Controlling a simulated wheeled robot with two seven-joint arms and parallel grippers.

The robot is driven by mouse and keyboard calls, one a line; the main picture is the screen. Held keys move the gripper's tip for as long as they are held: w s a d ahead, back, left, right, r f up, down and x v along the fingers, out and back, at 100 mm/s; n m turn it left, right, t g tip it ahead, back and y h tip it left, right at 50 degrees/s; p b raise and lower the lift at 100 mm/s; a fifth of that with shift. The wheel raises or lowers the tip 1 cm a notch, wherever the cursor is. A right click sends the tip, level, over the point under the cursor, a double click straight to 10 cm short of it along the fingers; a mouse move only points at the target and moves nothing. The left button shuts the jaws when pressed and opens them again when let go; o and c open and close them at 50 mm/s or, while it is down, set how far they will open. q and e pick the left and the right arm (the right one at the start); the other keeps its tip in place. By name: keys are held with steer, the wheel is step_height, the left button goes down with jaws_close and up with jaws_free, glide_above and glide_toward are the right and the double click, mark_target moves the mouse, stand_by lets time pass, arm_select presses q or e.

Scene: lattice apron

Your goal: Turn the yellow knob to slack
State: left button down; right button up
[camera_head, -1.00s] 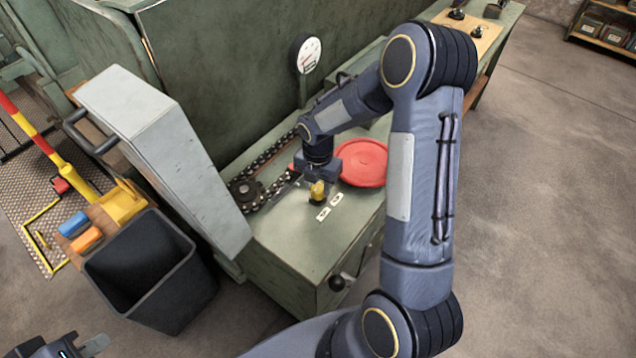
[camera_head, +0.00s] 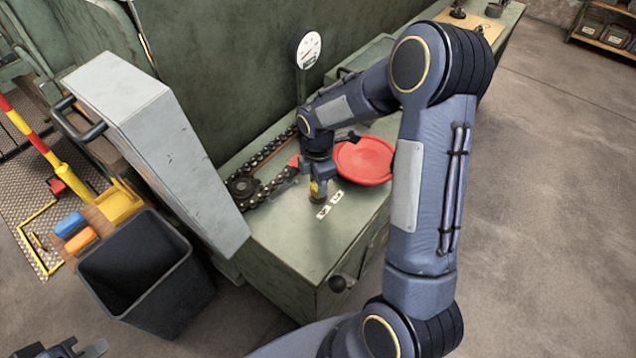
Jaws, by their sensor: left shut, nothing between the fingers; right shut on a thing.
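The yellow knob (camera_head: 316,194) stands on the green cabinet top, partly hidden by my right gripper. My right gripper (camera_head: 318,184) points down from above and is shut on the knob. Two small white label plates lie beside the knob, a nearer one (camera_head: 323,211) and a farther one (camera_head: 337,197); their markings are too small to read. My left gripper (camera_head: 88,350) shows only in part at the bottom left corner, shut and empty, far from the knob.
A grey raised cover (camera_head: 165,150) and a black bin (camera_head: 140,275) stand left. A dial gauge (camera_head: 307,48) rises behind.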

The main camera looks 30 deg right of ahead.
steer(key=m+b, duration=0.1)
steer(key=m, duration=0.2)
steer(key=shift+m, duration=0.4)
steer(key=m+b, duration=0.1)
steer(key=m, duration=0.2)
steer(key=shift+m, duration=0.3)
steer(key=m, duration=0.3)
steer(key=shift+m+b, duration=0.3)
steer(key=shift+b, duration=0.1)
steer(key=m, duration=0.3)
steer(key=shift+m, duration=0.3)
steer(key=m, duration=0.3)
steer(key=shift+m, duration=0.3)
steer(key=m, duration=0.2)
steer(key=shift+r+m, duration=0.1)
steer(key=shift+m, duration=0.3)
steer(key=m, duration=0.3)
steer(key=shift+m, duration=0.3)
steer(key=shift+w+m+p, duration=0.1)
steer(key=shift+m+p, duration=0.35)
steer(key=shift+m, duration=1.15)
steer(key=shift+d, duration=0.1)
